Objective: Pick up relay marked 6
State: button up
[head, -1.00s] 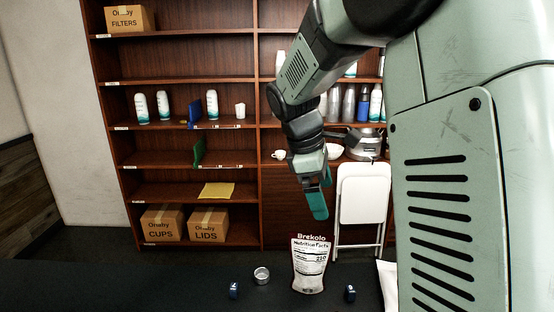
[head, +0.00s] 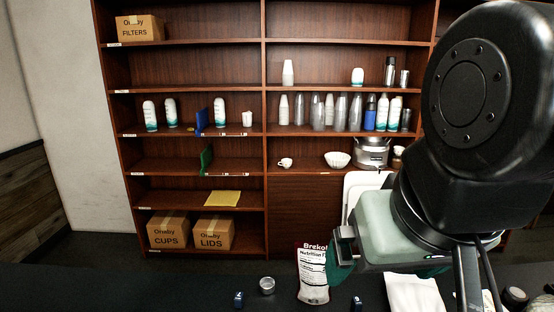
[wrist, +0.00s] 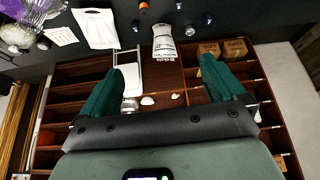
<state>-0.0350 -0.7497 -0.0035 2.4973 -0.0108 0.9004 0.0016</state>
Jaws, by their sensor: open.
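Two small dark blue blocks that look like relays sit on the dark counter in the head view. One relay (head: 239,299) is left of a small metal tin, and the other relay (head: 356,303) is right of the bag, partly cut off by the frame's bottom edge. Their markings are too small to read, so I cannot tell which is 6. My gripper (head: 340,268) is above the counter at the right, partly hidden behind its own wrist. In the wrist view my gripper (wrist: 161,66) has its teal fingers wide apart with nothing between them.
A printed bag (head: 313,283) stands between the relays, close to my gripper in the picture. A metal tin (head: 267,285) is beside the left relay. A white cloth or bag (head: 415,293) lies at the right. Shelves (head: 200,180) stand behind the counter.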

jog(key=c, duration=0.7)
